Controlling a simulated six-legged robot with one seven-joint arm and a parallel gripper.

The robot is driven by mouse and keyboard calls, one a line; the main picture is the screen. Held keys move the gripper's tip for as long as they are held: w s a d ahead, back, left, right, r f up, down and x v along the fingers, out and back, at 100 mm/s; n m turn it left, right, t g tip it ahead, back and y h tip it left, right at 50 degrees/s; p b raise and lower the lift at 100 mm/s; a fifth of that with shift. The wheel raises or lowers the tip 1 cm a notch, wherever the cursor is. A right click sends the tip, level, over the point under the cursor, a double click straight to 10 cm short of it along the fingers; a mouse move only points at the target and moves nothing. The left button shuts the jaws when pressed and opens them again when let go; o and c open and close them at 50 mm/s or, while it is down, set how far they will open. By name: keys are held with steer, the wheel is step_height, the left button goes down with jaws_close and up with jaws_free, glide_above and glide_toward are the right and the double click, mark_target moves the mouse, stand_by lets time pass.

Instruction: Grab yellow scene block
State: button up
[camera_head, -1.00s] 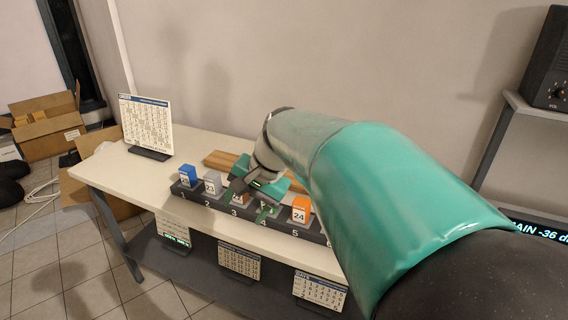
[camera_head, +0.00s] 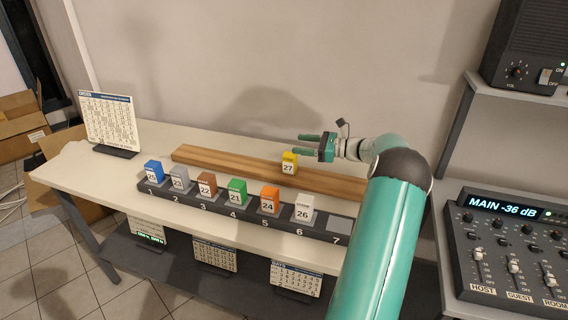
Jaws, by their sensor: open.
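The yellow block (camera_head: 289,163), marked 27, stands on the wooden plank (camera_head: 236,166) at the back of the table. My gripper (camera_head: 305,144) reaches in from the right, with its fingers pointing left. It appears just above and behind the yellow block in the picture, open and empty. I cannot tell the exact gap between the fingers and the block.
A dark numbered rack (camera_head: 217,213) at the table's front holds blue, grey, brown, green, orange and white blocks. Its slot 7 (camera_head: 339,224) is empty. A desk calendar (camera_head: 109,121) stands at the left. An audio mixer (camera_head: 513,250) is at the right.

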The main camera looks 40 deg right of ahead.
mark_target(296, 161)
steer(key=shift+m+t, duration=0.4)
steer(key=shift+m, duration=0.2)
steer(key=d+f, duration=0.1)
steer(key=f, duration=0.4)
steer(key=s+d+f, duration=0.1)
steer(key=f, duration=0.2)
steer(key=shift+d+f, duration=0.15)
steer(key=shift+d, duration=0.2)
steer(key=shift+w+a+f, duration=0.25)
steer(key=shift+w, duration=0.2)
steer(key=x, duration=0.6)
steer(key=shift+w+a, duration=0.1)
steer(key=shift+w, duration=0.1)
steer(key=c, duration=1.1)
